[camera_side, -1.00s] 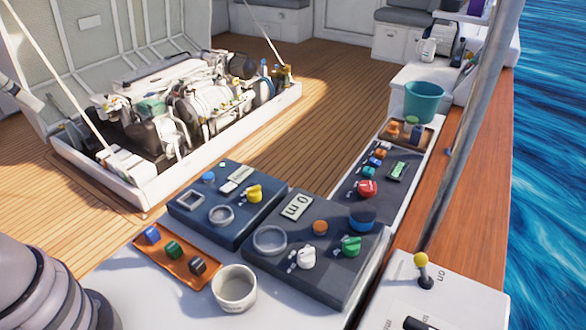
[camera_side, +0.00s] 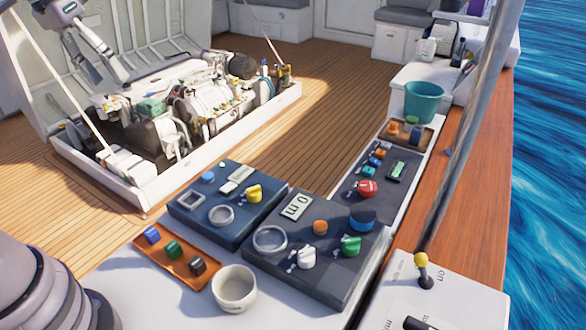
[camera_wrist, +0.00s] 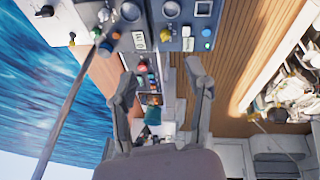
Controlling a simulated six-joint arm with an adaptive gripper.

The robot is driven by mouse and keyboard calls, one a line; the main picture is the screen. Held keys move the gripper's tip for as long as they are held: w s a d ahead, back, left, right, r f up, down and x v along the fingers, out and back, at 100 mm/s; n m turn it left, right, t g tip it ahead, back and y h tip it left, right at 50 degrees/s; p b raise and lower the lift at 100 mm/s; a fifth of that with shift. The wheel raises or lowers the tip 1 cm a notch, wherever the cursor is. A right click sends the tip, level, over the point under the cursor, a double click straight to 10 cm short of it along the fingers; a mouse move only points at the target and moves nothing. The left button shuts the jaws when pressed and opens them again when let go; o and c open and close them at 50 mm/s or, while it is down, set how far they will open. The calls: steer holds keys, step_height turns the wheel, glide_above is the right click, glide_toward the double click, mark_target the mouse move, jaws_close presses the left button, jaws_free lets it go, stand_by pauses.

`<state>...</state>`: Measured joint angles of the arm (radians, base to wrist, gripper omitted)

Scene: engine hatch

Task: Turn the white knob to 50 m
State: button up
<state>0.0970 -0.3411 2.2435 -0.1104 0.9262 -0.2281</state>
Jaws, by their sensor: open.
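The white knob (camera_side: 307,258) sits on the front right dark panel (camera_side: 336,283), beside a round ring (camera_side: 270,240). That panel's display (camera_side: 296,206) reads 0 m. In the wrist view the white knob (camera_wrist: 104,15) is near the top edge, left of centre, and the display (camera_wrist: 138,40) lies below and right of it. My gripper (camera_side: 98,76) hangs at the upper left of the side view, above the engine hatch and far from the knob. In the wrist view my gripper (camera_wrist: 163,72) has its fingers spread, with nothing held between them.
The same panel holds a green knob (camera_side: 350,247), a blue knob (camera_side: 362,218) and an orange button (camera_side: 320,227). A panel with a yellow knob (camera_side: 254,194) adjoins it. An orange tray (camera_side: 177,259) and white cup (camera_side: 234,289) stand nearby. A pole (camera_side: 455,150) rises at right.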

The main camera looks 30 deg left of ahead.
steer(key=shift+o, duration=0.6)
steer(key=w+d+f+n+g, duration=0.1)
steer(key=w+d+f+g, duration=0.1)
steer(key=w, duration=0.5)
steer(key=d+f, duration=0.1)
steer(key=d, duration=0.1)
steer(key=shift+w+d+n+h, duration=0.2)
steer(key=shift+d+n+h, duration=0.1)
steer(key=shift+d, duration=0.05)
steer(key=n+g+h, duration=0.1)
steer(key=n+g, duration=0.4)
glide_above(306, 249)
steer(key=w+a, duration=0.4)
step_height(306, 249, down, 21)
steer(key=x, duration=1.4)
steer(key=shift+d, duration=0.25)
steer(key=c, duration=1.1)
